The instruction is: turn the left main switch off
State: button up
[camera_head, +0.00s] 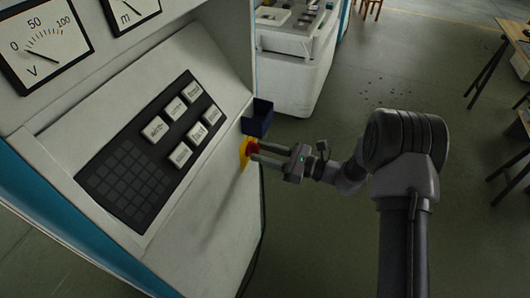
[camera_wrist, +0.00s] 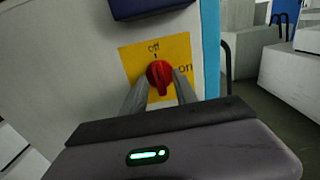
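The left main switch is a red rotary knob (camera_wrist: 160,75) on a yellow plate (camera_wrist: 130,58) marked "off" at the top and "on" at the right. The knob's raised grip looks roughly upright, in line with the "off" mark; its exact angle is hard to tell. In the head view the red knob (camera_head: 252,147) is on the right side of the white machine cabinet. My gripper (camera_wrist: 161,78) points at the plate, with one finger on each side of the knob. The fingers are apart, and I see no clear pressing contact.
A dark blue box (camera_wrist: 145,8) juts out just above the yellow plate; it also shows in the head view (camera_head: 257,117). A keypad panel (camera_head: 150,150) is on the cabinet's sloping face. Another white machine (camera_head: 295,75) stands behind. The floor at right is open, with tables at its edge.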

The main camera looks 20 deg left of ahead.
jog(key=shift+d, duration=0.1)
jog(key=s+d+p, duration=0.1)
jog(key=d+p, duration=0.3)
jog(key=d, duration=1.3)
jog(key=shift+s, duration=0.2)
jog(key=shift+d, duration=0.1)
jog(key=s+r+n+g+h, duration=0.3)
jog(key=s+r+n+h, duration=0.55)
jog(key=s+r, duration=0.55)
jog(key=s+d+r+n+t+h, duration=0.6)
jog(key=s+d+r+t+h, duration=0.1)
jog(key=s+d, duration=0.2)
jog(key=shift+s+r+t, duration=0.15)
jog(key=shift+r+t, duration=0.15)
jog(key=shift+r, duration=0.05)
jog(key=shift+h, duration=0.25)
